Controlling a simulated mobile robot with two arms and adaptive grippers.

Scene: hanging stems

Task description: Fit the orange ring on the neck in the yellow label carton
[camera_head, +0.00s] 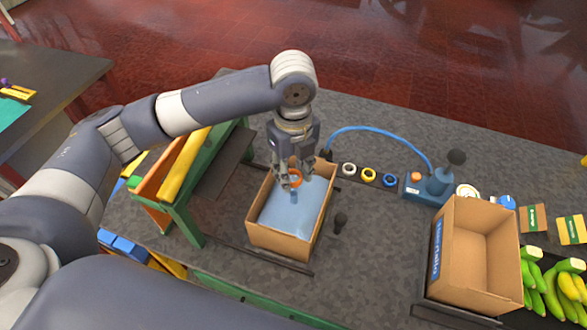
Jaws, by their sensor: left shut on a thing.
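The orange ring (295,179) is between the fingertips of my left gripper (291,174), which is shut on it. My left gripper points down over an open cardboard carton (284,243) at the middle of the table. Pale blue material (286,212) fills the inside of this carton. The neck cannot be clearly made out; the gripper and ring cover that spot. I cannot tell whether the ring is around a neck or above it. No yellow label shows on this carton from here. My right gripper is not in view.
White, yellow (369,174) and blue rings lie right of the carton. A green frame (185,212) stands left. A black knob (340,220) is close by.

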